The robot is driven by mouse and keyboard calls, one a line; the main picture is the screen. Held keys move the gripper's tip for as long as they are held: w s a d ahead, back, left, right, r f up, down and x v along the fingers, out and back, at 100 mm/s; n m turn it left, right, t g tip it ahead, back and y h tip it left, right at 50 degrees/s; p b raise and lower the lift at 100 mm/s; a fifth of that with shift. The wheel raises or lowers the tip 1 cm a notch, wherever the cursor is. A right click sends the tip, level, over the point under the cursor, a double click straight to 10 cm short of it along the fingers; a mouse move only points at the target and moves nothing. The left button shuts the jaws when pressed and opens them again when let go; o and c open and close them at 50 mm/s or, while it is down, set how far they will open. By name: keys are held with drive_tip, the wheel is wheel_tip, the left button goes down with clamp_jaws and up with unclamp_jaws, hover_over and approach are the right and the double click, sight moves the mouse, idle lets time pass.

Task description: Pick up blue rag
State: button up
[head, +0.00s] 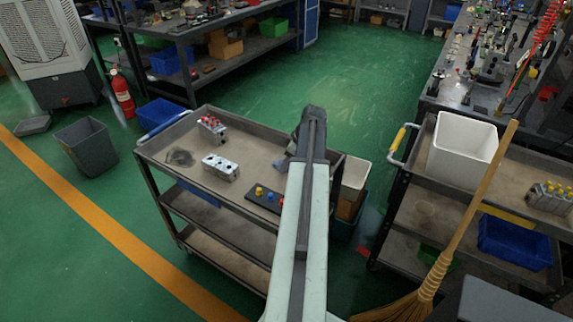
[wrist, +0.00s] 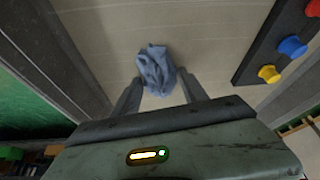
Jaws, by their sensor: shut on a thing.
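The blue rag (wrist: 154,68) is a crumpled grey-blue cloth at the upper middle of the wrist view. My gripper (wrist: 158,82) is shut on it, with one finger on each side and the cloth bunched between the tips. The tan top of the cart shows behind the rag. I cannot tell how far the rag is above that surface. In the head view my own arm hides most of the gripper and rag over the cart's right end; a small bluish-grey patch (head: 281,164) shows just left of the arm.
The cart (head: 185,188) has a raised rim. On its top are a valve block with red parts (head: 212,128), a silver block (head: 221,167) and a dark bar with coloured knobs (head: 262,196). A second cart with a white bin (head: 462,148) and a broom (head: 468,220) stand right.

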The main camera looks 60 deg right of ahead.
wheel_tip(320, 180, up, 10)
drive_tip(key=p, duration=1)
drive_tip(key=shift+r, duration=0.1)
drive_tip(key=o, duration=0.6)
drive_tip(key=shift+c, duration=0.2)
drive_tip(key=c, duration=0.4)
drive_tip(key=shift+r, duration=0.15)
